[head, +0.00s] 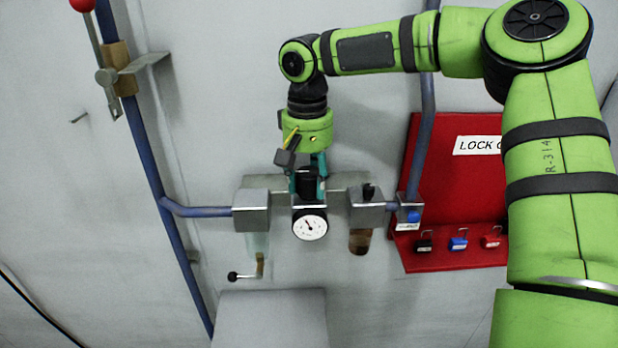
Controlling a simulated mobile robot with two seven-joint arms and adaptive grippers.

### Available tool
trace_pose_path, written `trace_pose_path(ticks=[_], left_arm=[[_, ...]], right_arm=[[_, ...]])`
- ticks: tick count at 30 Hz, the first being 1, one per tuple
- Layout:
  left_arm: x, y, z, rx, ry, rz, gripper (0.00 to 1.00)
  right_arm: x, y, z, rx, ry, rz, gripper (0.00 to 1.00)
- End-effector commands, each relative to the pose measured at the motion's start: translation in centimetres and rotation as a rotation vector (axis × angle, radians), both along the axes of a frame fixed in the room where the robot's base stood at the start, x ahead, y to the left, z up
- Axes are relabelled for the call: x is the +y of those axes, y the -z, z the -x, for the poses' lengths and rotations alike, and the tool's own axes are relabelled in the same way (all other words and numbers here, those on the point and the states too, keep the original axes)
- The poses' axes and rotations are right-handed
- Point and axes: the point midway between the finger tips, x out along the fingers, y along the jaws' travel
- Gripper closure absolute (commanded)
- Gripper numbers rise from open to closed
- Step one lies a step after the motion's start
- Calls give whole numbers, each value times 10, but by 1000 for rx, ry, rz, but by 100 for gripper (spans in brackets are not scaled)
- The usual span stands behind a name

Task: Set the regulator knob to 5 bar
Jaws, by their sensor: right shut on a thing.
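The regulator knob (307,184) is a black cylinder on top of the metal regulator block in the middle of the wall unit. My right gripper (308,180) comes down on it from above, and its teal fingers are shut on the knob from both sides. The round white pressure gauge (310,225) sits just below the knob. Its needle points up and to the left, but the scale is too small to read. My left gripper is not in view.
A filter block (251,210) with a clear bowl stands left of the regulator, a brown-filled bowl (360,241) right. A red lockout board (455,180) holds several padlocks. A blue pipe (160,190) with a red-knobbed lever (83,5) runs left. A grey box top (270,318) is below.

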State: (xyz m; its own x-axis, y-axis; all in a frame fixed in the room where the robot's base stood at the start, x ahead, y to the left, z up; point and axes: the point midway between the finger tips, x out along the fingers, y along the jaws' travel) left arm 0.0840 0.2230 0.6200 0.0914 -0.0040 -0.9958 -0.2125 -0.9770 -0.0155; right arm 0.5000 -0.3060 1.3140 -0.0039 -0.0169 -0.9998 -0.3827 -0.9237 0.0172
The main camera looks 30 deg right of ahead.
Motion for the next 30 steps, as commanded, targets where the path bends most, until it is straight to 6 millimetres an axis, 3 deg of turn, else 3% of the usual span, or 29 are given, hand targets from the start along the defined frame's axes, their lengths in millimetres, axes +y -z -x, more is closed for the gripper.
trace_pose_path(ticks=[30], left_arm=[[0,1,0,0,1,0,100]], right_arm=[[-1,5,3,14,965,3,86]])
